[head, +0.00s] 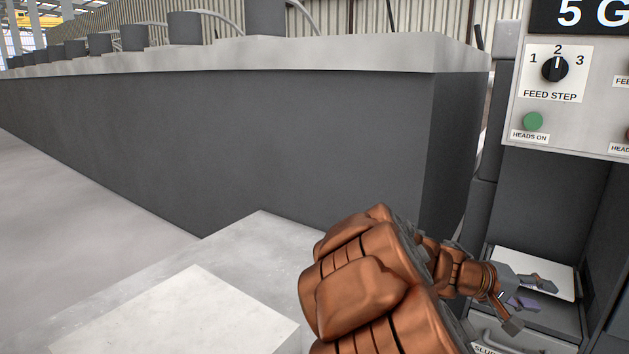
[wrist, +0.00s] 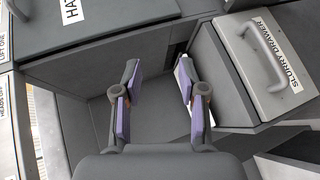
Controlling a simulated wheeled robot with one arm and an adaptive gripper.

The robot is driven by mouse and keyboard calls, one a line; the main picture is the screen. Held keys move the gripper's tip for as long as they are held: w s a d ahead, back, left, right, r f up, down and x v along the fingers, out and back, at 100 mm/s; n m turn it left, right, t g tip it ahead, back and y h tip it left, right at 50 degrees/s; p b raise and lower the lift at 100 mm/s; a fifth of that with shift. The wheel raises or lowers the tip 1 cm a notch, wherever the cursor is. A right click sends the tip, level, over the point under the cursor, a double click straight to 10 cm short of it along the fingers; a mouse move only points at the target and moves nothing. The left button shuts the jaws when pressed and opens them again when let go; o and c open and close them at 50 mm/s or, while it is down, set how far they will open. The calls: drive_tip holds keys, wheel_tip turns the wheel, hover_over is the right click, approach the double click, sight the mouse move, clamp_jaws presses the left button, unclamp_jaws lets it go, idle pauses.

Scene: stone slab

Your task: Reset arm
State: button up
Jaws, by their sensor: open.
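My copper-coloured arm reaches from the bottom middle of the head view toward the lower right. My gripper (head: 529,304) is at its end, in front of the machine's dark recess and close to a pale flat plate (head: 510,263). In the wrist view my gripper (wrist: 158,78) has its two purple-padded fingers spread apart with nothing between them. Behind the fingers is the grey inside of the machine. Part of the plate is hidden by the gripper in the head view.
A slurry drawer (wrist: 275,60) with a handle is right of the fingers. A control panel (head: 580,110) with a feed step knob (head: 555,69) and green button (head: 532,121) rises above the gripper. A long dark machine body (head: 300,130) fills the back. A pale slab (head: 180,315) lies lower left.

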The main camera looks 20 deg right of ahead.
drive_tip(key=s+a+r+n+y+p, duration=0.1)
drive_tip(key=s+a+y+p, duration=0.3)
drive_tip(key=a, duration=0.8)
drive_tip(key=s+a+r+n+t+y+p, duration=0.1)
drive_tip(key=s+a+y+p, duration=0.4)
drive_tip(key=a, duration=0.7)
drive_tip(key=s+a+r+n+t+y+p, duration=0.1)
drive_tip(key=s+a+r+y+p, duration=0.3)
drive_tip(key=a, duration=0.9)
drive_tip(key=s+r+n+p, duration=0.1)
drive_tip(key=p, duration=0.1)
drive_tip(key=shift+s+n+y+p, duration=0.2)
drive_tip(key=shift+n+y+p, duration=0.1)
drive_tip(key=shift+y+p, duration=0.1)
drive_tip(key=shift+r, duration=0.1)
